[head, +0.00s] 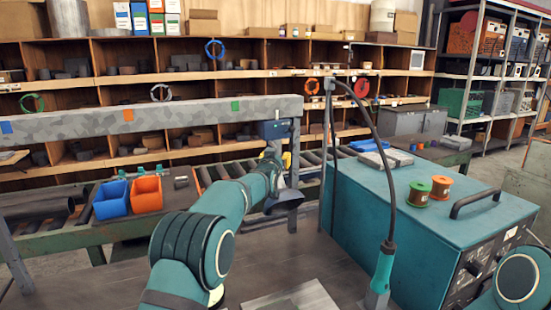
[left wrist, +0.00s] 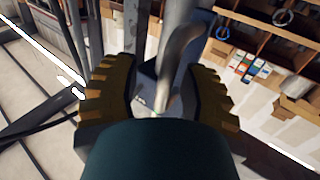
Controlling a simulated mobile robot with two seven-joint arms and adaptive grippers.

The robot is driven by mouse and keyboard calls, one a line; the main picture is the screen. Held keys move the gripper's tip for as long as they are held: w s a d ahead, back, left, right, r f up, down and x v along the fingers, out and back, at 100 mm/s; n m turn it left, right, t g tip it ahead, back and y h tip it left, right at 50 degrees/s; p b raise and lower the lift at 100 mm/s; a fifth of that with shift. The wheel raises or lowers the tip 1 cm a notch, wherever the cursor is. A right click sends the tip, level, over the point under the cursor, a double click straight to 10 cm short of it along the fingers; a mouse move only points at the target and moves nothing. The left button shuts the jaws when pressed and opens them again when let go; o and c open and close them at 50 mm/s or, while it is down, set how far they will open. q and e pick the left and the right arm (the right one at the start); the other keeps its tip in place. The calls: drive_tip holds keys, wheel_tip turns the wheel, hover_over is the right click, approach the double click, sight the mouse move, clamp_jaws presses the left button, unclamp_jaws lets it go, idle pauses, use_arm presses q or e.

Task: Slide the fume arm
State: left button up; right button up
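A grey mottled beam (head: 170,116) runs across the head view with blue, orange and green marks. The fume arm's dark blue carriage (head: 275,129) sits near the beam's right end, right of the green mark (head: 235,106). A dark grey hood (head: 284,202) hangs below it. My left gripper (head: 282,162) is just under the carriage, partly hidden by my own arm. In the left wrist view its ridged yellow-brown fingers (left wrist: 158,100) are wide apart. A grey curved handle (left wrist: 180,65) lies between them, with visible gaps. My right gripper is out of view.
A teal cabinet (head: 350,205) with wire spools stands right of the hood. A torch (head: 383,268) hangs on a cable in front of it. Orange (head: 146,194) and blue (head: 111,200) bins stand at left below the beam. Shelves (head: 130,85) fill the back.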

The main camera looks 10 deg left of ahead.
use_arm(q)
drive_tip(key=shift+a, duration=0.15)
drive_tip(key=shift+s+r, duration=0.1)
drive_tip(key=shift+s, duration=0.15)
drive_tip(key=s, duration=1.1)
drive_tip(key=shift+s+a, duration=0.2)
drive_tip(key=shift+s, duration=0.1)
